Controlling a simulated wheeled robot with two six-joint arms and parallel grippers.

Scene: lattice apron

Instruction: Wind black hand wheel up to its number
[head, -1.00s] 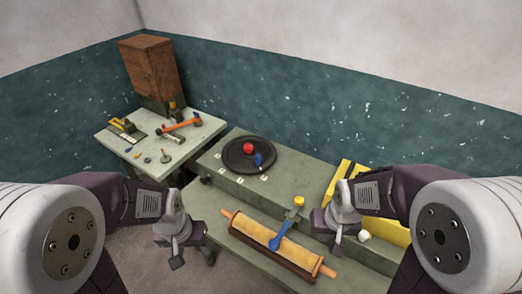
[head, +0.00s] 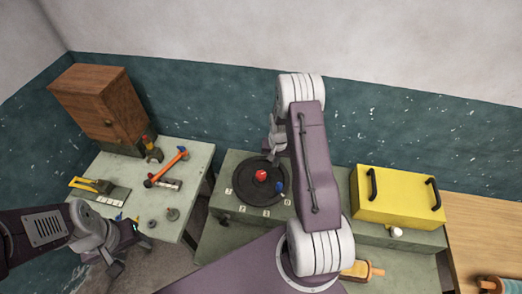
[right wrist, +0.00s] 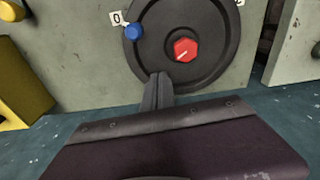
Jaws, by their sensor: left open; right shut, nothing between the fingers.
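The black hand wheel (head: 244,187) lies flat on the grey-green box, with a red hub (head: 261,175) and a blue knob (head: 280,187) near its rim. In the right wrist view the wheel (right wrist: 205,75) shows large, its blue knob (right wrist: 134,32) beside a white tag reading 0 (right wrist: 117,18). The red hub (right wrist: 186,50) bears a pale line. My right gripper (right wrist: 158,78) is shut and empty; its fingertips overlap the wheel's rim in view, and contact cannot be told. In the head view it (head: 273,155) is at the wheel's back right. My left gripper (head: 115,264) is open, well left of the wheel.
Several white tags (head: 265,212) lie around the wheel's front, too small to read here. A yellow case (head: 398,197) with black handles stands right of the wheel. A side table (head: 190,155) at left holds tools and a wooden cabinet (head: 100,103). My right arm hides part of the bench.

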